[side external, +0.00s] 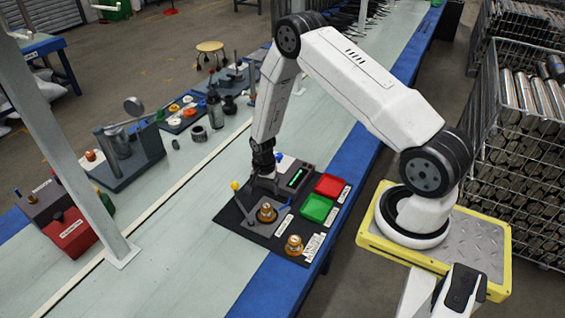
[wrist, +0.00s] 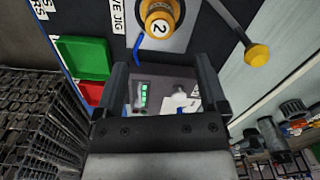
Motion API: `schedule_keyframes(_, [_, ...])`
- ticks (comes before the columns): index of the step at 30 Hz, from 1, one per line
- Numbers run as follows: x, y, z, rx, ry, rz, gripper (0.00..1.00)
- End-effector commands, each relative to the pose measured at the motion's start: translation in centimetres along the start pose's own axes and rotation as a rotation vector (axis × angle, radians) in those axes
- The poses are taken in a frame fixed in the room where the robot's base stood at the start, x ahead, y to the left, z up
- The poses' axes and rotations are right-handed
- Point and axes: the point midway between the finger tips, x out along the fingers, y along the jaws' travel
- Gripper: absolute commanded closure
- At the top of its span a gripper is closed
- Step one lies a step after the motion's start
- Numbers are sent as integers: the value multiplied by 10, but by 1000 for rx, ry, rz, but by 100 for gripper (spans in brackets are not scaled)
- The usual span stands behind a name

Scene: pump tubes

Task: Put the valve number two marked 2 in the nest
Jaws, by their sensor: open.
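The valve marked 2 (wrist: 160,24), brass-orange with a white numbered top, stands on the light grey plate of the jig, beside a blue strip. In the side view a brass-orange valve (side external: 267,212) stands upright at the same jig; its number is too small to read there. The nest under it is mostly hidden, so I cannot tell how deep it sits. My gripper (wrist: 160,62) is open and empty, apart from the valve. In the side view my gripper (side external: 264,172) is behind the jig, by the grey device.
A second valve (side external: 294,245) stands at the mat's front corner by labels. A green bin (side external: 316,208) and a red bin (side external: 331,185) lie to the right. A yellow-knobbed lever (side external: 235,186) rises beside the jig. The grey device (side external: 293,177) has a lit green display.

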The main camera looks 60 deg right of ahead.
Motion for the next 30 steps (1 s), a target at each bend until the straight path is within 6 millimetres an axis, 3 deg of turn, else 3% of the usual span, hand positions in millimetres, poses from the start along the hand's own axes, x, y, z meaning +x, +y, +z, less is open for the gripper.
schedule_keyframes(9, [-21,0,0,0,0,-1,8])
schedule_keyframes(30, [-24,0,1,-8,1,-2,8])
